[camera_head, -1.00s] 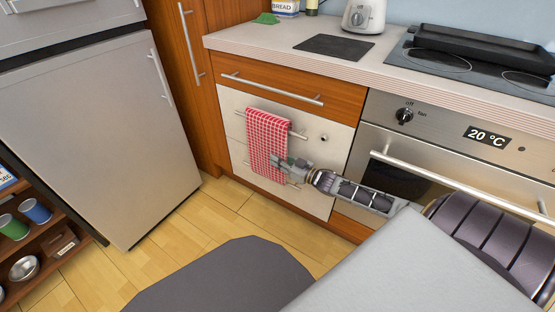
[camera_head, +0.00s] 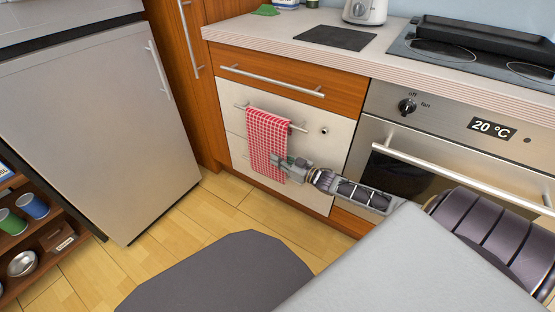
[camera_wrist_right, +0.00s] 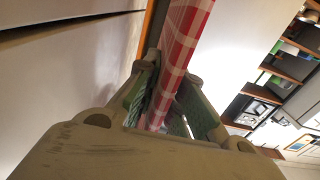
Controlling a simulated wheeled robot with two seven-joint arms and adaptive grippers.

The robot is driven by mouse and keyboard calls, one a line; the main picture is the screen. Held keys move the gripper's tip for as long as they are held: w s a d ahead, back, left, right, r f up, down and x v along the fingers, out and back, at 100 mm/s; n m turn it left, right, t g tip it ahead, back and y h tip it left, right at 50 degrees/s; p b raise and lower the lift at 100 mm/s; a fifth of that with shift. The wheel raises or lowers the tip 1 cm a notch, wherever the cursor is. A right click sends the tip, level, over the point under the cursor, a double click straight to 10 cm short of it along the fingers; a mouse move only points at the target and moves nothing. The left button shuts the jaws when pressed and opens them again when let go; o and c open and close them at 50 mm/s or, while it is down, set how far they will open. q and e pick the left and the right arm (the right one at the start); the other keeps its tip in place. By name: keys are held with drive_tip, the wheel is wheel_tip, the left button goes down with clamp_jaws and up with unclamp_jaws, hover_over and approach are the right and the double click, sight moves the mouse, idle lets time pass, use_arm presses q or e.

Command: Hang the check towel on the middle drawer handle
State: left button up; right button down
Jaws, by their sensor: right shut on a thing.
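The red-and-white check towel (camera_head: 265,135) is draped over the handle (camera_head: 297,127) of the white middle drawer (camera_head: 325,149). It hangs down the drawer front, and the handle's ends show on both sides of it. My right gripper (camera_head: 279,164) is shut on the towel's lower right part, below the handle. In the right wrist view the towel (camera_wrist_right: 184,40) runs between the two fingers of the right gripper (camera_wrist_right: 172,70). The towel's back side is hidden. My left gripper is out of view.
An orange top drawer with a long handle (camera_head: 270,80) is above. The oven (camera_head: 440,125), with a protruding handle (camera_head: 480,178), stands right of the drawers. A fridge (camera_head: 95,120) and a shelf (camera_head: 65,225) with cans are at left.

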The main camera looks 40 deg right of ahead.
drive_tip(key=c, duration=1.5)
unclamp_jaws()
drive_tip(key=shift+o, duration=0.2)
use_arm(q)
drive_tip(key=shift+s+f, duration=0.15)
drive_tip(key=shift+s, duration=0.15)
use_arm(e)
drive_tip(key=shift+s, duration=0.1)
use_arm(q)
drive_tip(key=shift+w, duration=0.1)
use_arm(e)
drive_tip(key=v, duration=1.1)
drive_tip(key=shift+s, duration=0.3)
drive_tip(key=shift+d, duration=0.15)
drive_tip(key=shift+f, duration=0.15)
